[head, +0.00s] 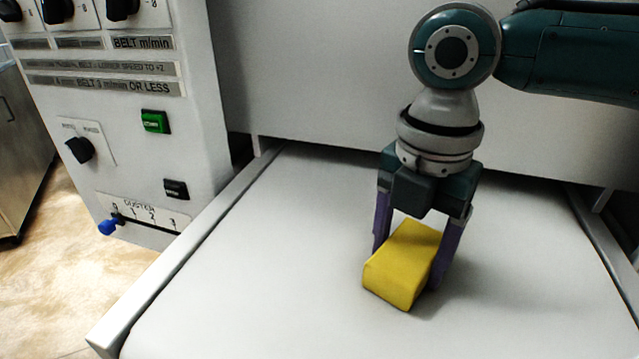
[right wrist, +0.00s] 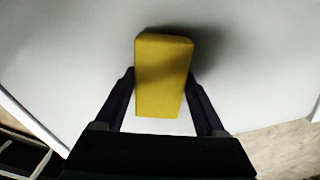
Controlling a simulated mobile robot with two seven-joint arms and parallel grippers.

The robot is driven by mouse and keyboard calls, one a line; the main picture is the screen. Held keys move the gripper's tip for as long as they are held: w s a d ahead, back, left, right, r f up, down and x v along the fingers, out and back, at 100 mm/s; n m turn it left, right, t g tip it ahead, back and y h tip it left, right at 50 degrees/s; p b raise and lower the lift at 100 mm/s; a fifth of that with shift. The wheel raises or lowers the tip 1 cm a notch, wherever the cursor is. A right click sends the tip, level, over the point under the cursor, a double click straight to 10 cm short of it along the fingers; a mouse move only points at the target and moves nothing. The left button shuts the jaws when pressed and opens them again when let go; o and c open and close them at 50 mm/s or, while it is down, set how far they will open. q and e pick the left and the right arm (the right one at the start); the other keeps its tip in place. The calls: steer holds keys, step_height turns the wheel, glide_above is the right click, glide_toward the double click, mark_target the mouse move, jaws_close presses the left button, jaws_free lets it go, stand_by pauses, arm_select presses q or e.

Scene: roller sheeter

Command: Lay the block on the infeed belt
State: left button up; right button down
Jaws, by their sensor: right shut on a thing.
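The yellow block (head: 402,266) is between the purple fingers of my right gripper (head: 415,255), over the white infeed belt (head: 260,270). The gripper is shut on it and points down. In the head view the block is very low at the belt, with a shadow beside it; I cannot tell whether it touches the surface. In the right wrist view the block (right wrist: 163,75) sits between the dark fingers (right wrist: 162,105), with the belt (right wrist: 70,60) behind it and a shadow at its upper right. My left gripper is not in view.
A control panel (head: 190,80) with knobs, a green button (head: 155,122) and a blue-tipped slider (head: 108,227) stands left of the belt. Raised rails (head: 185,250) border the belt, and a white machine wall (head: 310,80) rises behind it. The belt left of the block is clear.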

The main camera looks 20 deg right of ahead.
jaws_free()
step_height(320, 180, up, 12)
steer(key=shift+r+p, duration=0.15)
steer(key=shift+p, duration=0.15)
stand_by(0.4)
